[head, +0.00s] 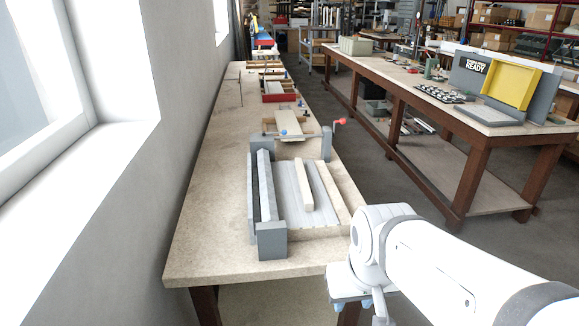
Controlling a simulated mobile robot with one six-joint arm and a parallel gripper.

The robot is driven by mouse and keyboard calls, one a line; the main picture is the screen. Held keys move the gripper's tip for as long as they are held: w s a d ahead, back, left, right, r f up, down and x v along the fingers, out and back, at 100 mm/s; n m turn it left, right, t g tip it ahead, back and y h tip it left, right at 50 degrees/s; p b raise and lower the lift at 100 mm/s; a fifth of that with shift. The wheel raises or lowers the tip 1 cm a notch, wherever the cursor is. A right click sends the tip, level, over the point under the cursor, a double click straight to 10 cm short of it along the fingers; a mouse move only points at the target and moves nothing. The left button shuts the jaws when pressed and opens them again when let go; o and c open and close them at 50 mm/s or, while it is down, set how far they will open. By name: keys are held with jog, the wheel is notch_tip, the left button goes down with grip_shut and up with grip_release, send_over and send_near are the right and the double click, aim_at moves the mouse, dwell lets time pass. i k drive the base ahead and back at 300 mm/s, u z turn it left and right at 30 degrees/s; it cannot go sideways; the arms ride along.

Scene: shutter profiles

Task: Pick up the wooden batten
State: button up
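A pale wooden batten (303,187) lies lengthwise on light grey slats in a grey-ended fixture (272,241) on the near bench. A second pale wooden strip (333,196) runs along the fixture's right side; I cannot tell whether it is a part of the fixture. My arm comes in from the lower right. My gripper (367,304) shows only partly below the arm's wrist, to the right of the bench's near end and apart from the batten. Its fingers are mostly hidden, so I cannot see whether they are open.
Dark grey profiles (263,187) stand along the fixture's left side. Red-edged trays (279,93) lie farther back. The bench's (211,213) left strip is clear. A second bench (487,118) stands at right, across an aisle.

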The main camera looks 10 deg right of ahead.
aim_at(308, 200)
jog(key=i, duration=0.85)
jog(key=u, duration=0.05)
